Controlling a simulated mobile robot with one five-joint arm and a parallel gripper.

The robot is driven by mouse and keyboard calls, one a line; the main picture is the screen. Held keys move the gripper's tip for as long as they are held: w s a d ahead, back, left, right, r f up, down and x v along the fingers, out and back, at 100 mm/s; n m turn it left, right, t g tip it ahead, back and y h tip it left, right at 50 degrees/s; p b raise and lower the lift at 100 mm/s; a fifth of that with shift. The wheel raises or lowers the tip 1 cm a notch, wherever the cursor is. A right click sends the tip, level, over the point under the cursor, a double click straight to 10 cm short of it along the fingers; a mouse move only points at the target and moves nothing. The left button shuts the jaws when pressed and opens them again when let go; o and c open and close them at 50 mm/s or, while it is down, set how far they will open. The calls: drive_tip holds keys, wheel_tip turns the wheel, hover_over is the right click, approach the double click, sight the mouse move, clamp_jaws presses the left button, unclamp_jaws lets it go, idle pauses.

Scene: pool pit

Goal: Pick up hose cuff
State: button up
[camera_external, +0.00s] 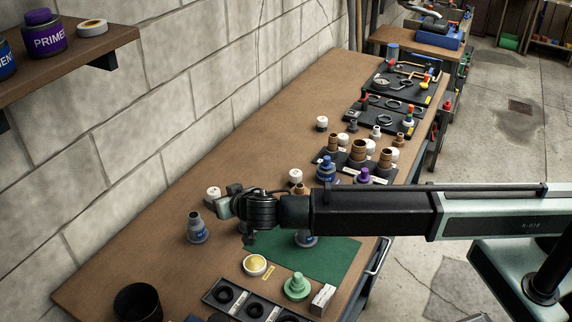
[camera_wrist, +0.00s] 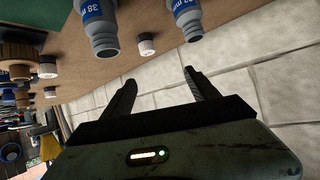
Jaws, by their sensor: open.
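Two grey hose cuffs with blue labels stand on the brown bench. One cuff (camera_external: 197,230) is in the open at the left, below and left of my gripper (camera_external: 228,206). The other cuff (camera_external: 306,240) is by the green mat, mostly hidden behind my arm. In the wrist view, two grey cuffs, one marked 38 mm (camera_wrist: 103,35) and another (camera_wrist: 188,22), show at the top, beyond the fingertips. My gripper (camera_wrist: 160,78) is open with nothing between its fingers, apart from both cuffs.
A white cap (camera_external: 213,194) stands close behind my gripper. A green mat (camera_external: 335,262), a yellow-topped tin (camera_external: 255,265), a green fitting (camera_external: 297,287) and a black cup (camera_external: 138,302) are nearer the front. A block wall (camera_external: 190,110) borders the bench.

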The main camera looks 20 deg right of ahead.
sight(201, 230)
drive_tip(key=s+a+f+n+y+b, duration=0.1)
drive_tip(key=a+f+b, duration=0.1)
drive_tip(key=f+b, duration=0.1)
drive_tip(key=s+a+f+b, duration=0.1)
drive_tip(key=a+f+b, duration=0.1)
drive_tip(key=f+b, duration=0.1)
drive_tip(key=s+a+f+n+y+b, duration=0.1)
drive_tip(key=f+b, duration=0.2)
drive_tip(key=b, duration=0.1)
drive_tip(key=shift+s+a+f+n+t+y, duration=0.15)
drive_tip(key=shift+a+f+n+t+y, duration=0.15)
drive_tip(key=shift+a+t, duration=0.1)
drive_tip(key=shift+s+a, duration=0.1)
drive_tip(key=shift+a, duration=0.05)
drive_tip(key=shift+r, duration=0.2)
drive_tip(key=shift+b+x, duration=0.4)
drive_tip(key=shift+x, duration=1)
drive_tip(key=b+x, duration=0.2)
drive_tip(key=x, duration=0.3)
drive_tip(key=shift+f, duration=0.2)
drive_tip(key=shift+d+r, duration=0.1)
drive_tip(key=shift+d, duration=0.15)
drive_tip(key=c, duration=1.5)
